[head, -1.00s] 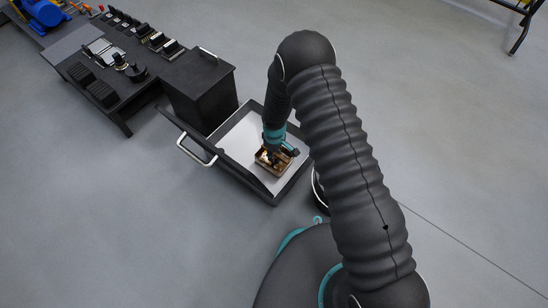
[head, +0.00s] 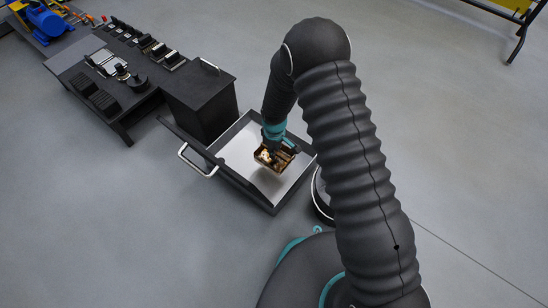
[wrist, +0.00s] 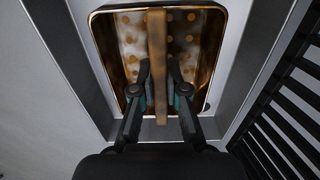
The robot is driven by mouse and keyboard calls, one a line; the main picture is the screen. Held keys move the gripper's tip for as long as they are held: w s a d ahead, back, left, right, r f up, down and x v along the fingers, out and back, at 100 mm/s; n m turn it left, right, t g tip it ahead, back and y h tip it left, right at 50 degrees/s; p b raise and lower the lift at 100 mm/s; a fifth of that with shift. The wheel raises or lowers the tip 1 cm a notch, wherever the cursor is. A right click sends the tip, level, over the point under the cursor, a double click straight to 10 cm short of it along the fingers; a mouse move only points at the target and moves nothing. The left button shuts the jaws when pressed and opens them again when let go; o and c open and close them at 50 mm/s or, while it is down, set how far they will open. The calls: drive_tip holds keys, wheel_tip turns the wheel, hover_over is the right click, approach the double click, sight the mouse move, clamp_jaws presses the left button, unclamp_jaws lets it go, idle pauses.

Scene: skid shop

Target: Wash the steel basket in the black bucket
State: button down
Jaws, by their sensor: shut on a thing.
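The steel basket (head: 263,166) shows over the light floor of a wide shallow tray. In the wrist view the basket (wrist: 102,48) is brownish and shiny, with brown spots on its pale bottom and a flat handle bar (wrist: 157,50) across its middle. My gripper (wrist: 159,78) is shut on this bar, a finger on each side. In the head view my gripper (head: 274,142) comes down on the basket from above and hides part of it. A dark round thing with a pale rim, perhaps the black bucket (head: 321,200), is mostly hidden behind my arm.
The tray (head: 238,182) has dark raised walls and a pale handle (head: 196,162) at its left. A black box (head: 205,100) and a low dark table (head: 118,112) with several parts stand beyond it. A yellow-and-black stand (head: 520,25) is far right. Grey floor is open at left.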

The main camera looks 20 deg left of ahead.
drive_tip(key=shift+r+p, duration=2.15)
drive_tip(key=shift+r, duration=2.8)
